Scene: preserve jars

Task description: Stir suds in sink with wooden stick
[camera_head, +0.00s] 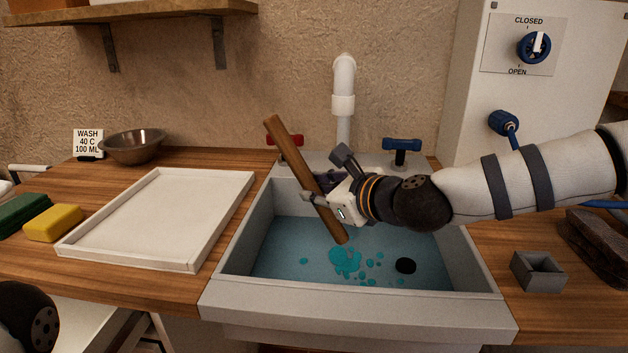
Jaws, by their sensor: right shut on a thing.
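The wooden stick (296,166) is a brown bar, tilted with its top to the upper left and its lower end over the sink. My right gripper (314,198) is shut on the stick around its middle. The stick's lower end is at the water or just above it; I cannot tell which. The grey sink (355,307) holds bluish water (290,242). Turquoise suds (344,260) float in patches near the stick's lower end, with smaller spots to the right. My left gripper is not in view; only a dark part of my left arm shows at the lower left.
A white faucet (344,100) stands behind the sink, between a red tap (291,142) and a blue tap (402,146). A white tray (150,215) lies to the left. A grey box (538,272) stands on the right counter. A black round spot (405,265) shows in the sink.

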